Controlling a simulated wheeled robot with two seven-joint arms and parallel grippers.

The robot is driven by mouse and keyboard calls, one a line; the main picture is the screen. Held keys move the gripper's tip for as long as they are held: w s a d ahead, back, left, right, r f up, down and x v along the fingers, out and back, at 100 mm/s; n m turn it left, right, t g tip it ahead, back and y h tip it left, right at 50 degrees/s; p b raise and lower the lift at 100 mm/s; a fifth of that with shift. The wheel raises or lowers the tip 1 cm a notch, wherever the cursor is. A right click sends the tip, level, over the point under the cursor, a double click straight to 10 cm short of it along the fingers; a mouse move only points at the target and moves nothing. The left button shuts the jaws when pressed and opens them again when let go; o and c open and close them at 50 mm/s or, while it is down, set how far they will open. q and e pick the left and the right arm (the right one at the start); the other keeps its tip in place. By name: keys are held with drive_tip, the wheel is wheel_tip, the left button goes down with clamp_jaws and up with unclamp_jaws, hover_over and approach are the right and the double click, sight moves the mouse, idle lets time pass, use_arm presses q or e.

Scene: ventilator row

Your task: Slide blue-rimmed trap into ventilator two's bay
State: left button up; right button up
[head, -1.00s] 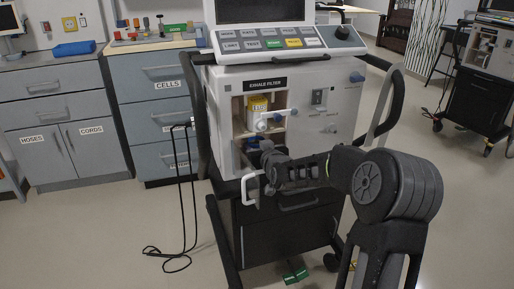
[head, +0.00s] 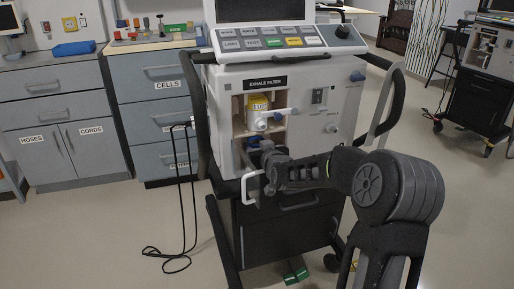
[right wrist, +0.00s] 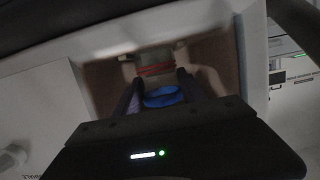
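The ventilator (head: 231,85) in front of me has an open bay under an EXHALE FILTER label. A yellow-labelled canister (head: 259,103) with a white lever (head: 278,113) sits in the bay's upper part. A blue part, apparently the blue-rimmed trap (head: 252,140), shows low in the bay, mostly hidden by my right gripper (head: 258,160). In the right wrist view, the right gripper's fingers (right wrist: 160,92) stand close on both sides of the trap's blue part (right wrist: 162,97). A red-ringed pale fitting (right wrist: 155,68) is just beyond it. My left gripper is out of view.
A white handle (head: 251,187) projects at the bay's lower front. Black side rails (head: 386,100) flank the ventilator. A black cable (head: 180,200) hangs at its left to the floor. Drawer cabinets (head: 155,110) stand behind left. Another ventilator (head: 478,85) stands far right.

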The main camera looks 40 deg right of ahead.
drive_tip(key=o, duration=0.5)
drive_tip(key=p+v, duration=0.1)
drive_tip(key=v, duration=0.6)
drive_tip(key=shift+s+a+r, duration=0.1)
drive_tip(key=shift+s, duration=0.25)
